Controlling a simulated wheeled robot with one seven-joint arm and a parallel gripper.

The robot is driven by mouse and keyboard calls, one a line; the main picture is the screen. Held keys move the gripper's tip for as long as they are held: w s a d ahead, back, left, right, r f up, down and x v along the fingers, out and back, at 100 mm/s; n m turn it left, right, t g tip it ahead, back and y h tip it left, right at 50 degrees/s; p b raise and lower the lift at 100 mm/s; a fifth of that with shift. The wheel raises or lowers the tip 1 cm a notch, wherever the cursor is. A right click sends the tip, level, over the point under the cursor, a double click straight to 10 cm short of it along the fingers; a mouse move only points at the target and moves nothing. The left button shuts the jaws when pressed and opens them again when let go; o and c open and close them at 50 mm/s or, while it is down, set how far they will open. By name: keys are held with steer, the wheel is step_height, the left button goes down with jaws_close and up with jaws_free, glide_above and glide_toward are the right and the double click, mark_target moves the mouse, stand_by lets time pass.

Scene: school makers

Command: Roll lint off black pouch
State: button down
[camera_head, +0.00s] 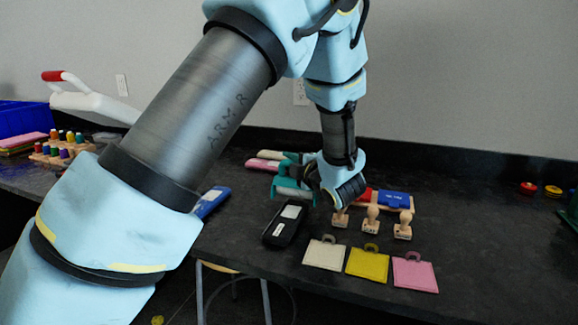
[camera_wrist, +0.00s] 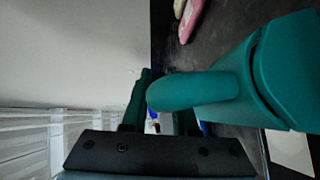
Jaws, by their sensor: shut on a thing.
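The black pouch (camera_head: 273,238) lies on the dark counter near its front edge, with white patches on top; I cannot tell whether these are lint or labels. My gripper (camera_head: 296,180) is just behind and above it, shut on a teal tool, which I take for the lint roller (camera_head: 291,192). In the wrist view the roller (camera_wrist: 285,65) fills the right side, its rounded handle (camera_wrist: 190,92) running back between the fingers. A dark surface with a white patch (camera_wrist: 290,150) shows below it. I cannot tell whether the roller touches the pouch.
Wooden stamps (camera_head: 371,219) stand right of the pouch. White, yellow (camera_head: 367,265) and pink (camera_head: 414,273) tags lie along the front edge. A blue item (camera_head: 394,198) lies behind the stamps, and another blue item (camera_head: 210,202) lies left. The counter's right side is mostly clear.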

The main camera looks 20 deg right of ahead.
step_height(320, 180, up, 5)
steer(key=shift+r+p, duration=0.1)
steer(key=shift+p, duration=0.9)
steer(key=shift+s+d, duration=0.1)
